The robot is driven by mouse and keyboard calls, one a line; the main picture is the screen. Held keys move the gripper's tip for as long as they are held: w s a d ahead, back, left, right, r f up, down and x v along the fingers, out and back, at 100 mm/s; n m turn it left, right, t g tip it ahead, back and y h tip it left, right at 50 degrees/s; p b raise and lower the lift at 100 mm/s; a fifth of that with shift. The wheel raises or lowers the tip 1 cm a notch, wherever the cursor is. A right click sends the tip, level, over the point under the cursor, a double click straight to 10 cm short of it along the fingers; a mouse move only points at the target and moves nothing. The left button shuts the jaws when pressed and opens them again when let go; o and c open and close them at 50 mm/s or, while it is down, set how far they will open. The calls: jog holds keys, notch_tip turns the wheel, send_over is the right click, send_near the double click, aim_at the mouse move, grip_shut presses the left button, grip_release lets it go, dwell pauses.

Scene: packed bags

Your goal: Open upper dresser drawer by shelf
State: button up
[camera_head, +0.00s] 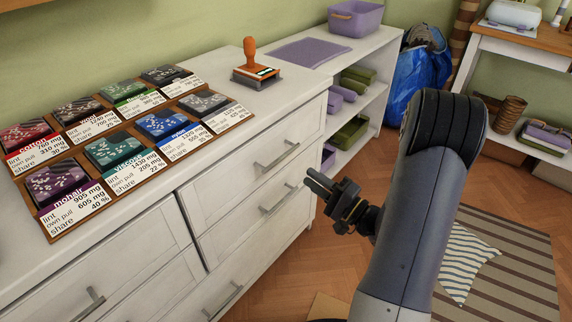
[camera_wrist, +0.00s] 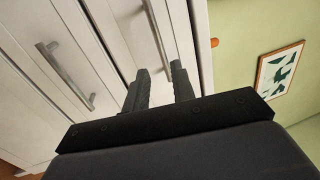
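The white dresser (camera_head: 215,190) stands along the wall, its right end beside the low white shelf (camera_head: 362,105). Its upper drawer by the shelf (camera_head: 245,168) looks closed and has a grey bar handle (camera_head: 277,160). My gripper (camera_head: 314,181) is in front of the dresser's right end, apart from the handle, with nothing held. In the wrist view my gripper (camera_wrist: 161,78) shows two dark fingers with a gap between them. The upper handle (camera_wrist: 157,36) is beyond the fingertips, in line with the gap. The handle of the drawer below (camera_wrist: 66,75) is to the left.
On the dresser top are a tray of labelled fabric samples (camera_head: 125,140) and an orange-handled stamp (camera_head: 250,60). A blue bag (camera_head: 413,72) stands past the shelf. A striped rug (camera_head: 510,265) lies on the floor at right. Other drawer handles (camera_head: 279,200) stick out below.

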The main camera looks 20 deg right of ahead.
aim_at(283, 155)
jog(key=b+x, duration=0.2)
jog(key=x, duration=0.8)
jog(key=shift+w+a+r, duration=0.15)
jog(key=shift+w+a, duration=0.1)
grip_shut()
